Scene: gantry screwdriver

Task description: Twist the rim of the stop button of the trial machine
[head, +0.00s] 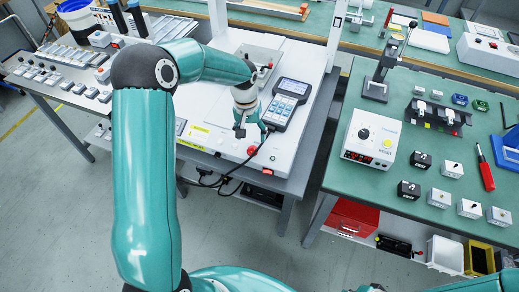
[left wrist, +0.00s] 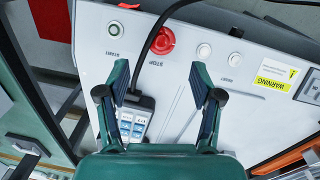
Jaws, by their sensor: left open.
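The trial machine's white front panel (head: 210,137) carries a round red stop button (head: 252,151). In the left wrist view the red button (left wrist: 162,41) lies beyond my fingertips, with the word STOP printed beside it. My left gripper (head: 250,128) is above the panel, close to the button and apart from it. In the left wrist view my left gripper (left wrist: 160,78) is open, its two fingers spread with nothing held between them. The button's rim is mostly visible. My right gripper is not clearly visible.
A handheld pendant (head: 287,103) rests on the machine. Its black cable (left wrist: 148,50) runs close beside the red button in the left wrist view. A green table (head: 345,180) at right holds a control box (head: 370,138) and several small blocks.

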